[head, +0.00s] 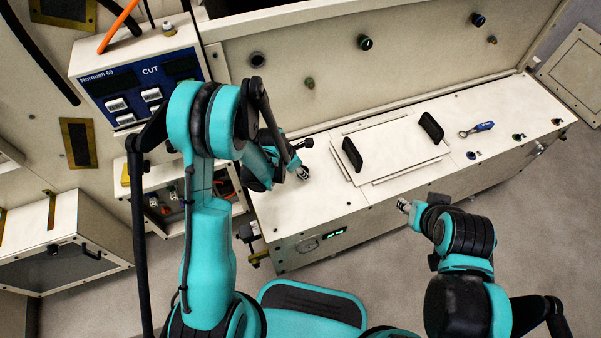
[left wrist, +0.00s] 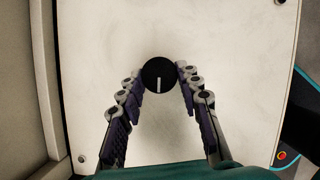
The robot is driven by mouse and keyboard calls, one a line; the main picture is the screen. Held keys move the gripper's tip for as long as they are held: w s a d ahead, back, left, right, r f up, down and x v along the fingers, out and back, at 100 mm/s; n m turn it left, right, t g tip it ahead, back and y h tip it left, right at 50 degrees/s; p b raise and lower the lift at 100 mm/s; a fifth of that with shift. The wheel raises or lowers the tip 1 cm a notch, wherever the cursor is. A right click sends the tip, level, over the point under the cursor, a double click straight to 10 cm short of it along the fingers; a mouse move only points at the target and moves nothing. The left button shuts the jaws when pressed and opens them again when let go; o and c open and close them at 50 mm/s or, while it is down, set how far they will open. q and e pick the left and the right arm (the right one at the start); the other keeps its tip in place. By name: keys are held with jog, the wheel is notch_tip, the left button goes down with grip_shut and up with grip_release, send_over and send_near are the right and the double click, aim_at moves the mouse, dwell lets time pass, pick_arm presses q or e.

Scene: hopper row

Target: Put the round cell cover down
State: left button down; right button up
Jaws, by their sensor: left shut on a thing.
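My left gripper (head: 301,165) reaches over the left part of the long cream bench top (head: 288,205). In the left wrist view its two fingers (left wrist: 159,82) are closed on opposite sides of a round black piece (left wrist: 158,75) with a white line, seen from above; I take this for the round cell cover. A flat pale surface lies beneath it; whether the piece touches that surface I cannot tell. In the head view the piece is not clearly visible. My right gripper (head: 404,205) is in front of the bench, apart from it, its jaw opening too small to judge.
A rectangular panel (head: 395,145) with two upright black handles lies on the bench middle. A blue-handled tool (head: 483,127) lies to its right. A control box labelled CUT (head: 140,80) stands behind my left arm. A back wall with knobs (head: 365,42) borders the bench.

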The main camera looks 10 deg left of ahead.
pick_arm(q)
jog(key=shift+f, duration=0.15)
jog(key=shift+f, duration=0.15)
jog(key=c, duration=1)
grip_release()
jog(key=shift+c, duration=0.2)
